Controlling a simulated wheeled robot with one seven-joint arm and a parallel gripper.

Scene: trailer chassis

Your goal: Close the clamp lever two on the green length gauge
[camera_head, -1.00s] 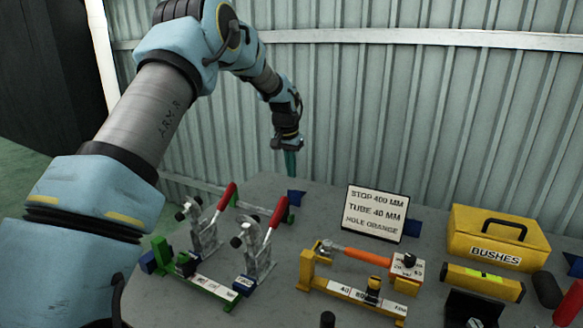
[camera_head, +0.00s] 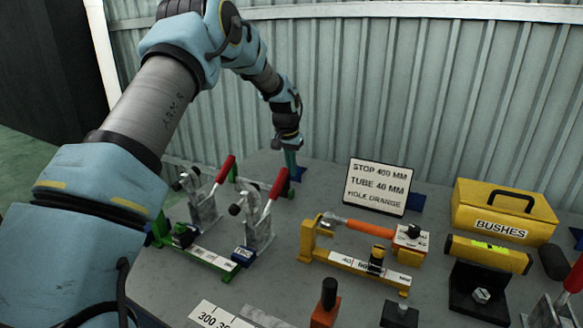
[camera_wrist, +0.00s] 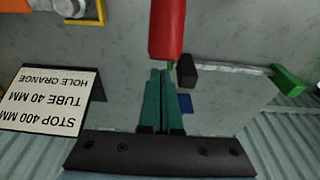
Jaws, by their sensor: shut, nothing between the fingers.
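The green length gauge (camera_head: 213,259) lies at the left of the table in the head view. Two metal toggle clamps with red levers stand at it: one lever (camera_head: 225,169) on the left, the other (camera_head: 278,184) on the right. Both levers slant upward to the right. My gripper (camera_head: 290,162), with teal fingers, is shut and empty, just above and behind the tip of the right lever. In the wrist view, the closed fingertips (camera_wrist: 163,72) point at the end of a red lever (camera_wrist: 167,28). I cannot tell whether they touch it.
A white sign (camera_head: 377,187) stands right of the clamps. A yellow gauge (camera_head: 355,266) with an orange tube (camera_head: 365,227) lies in front of it. A yellow BUSHES box (camera_head: 503,212) stands at the right. A corrugated wall (camera_head: 430,100) rises behind the table.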

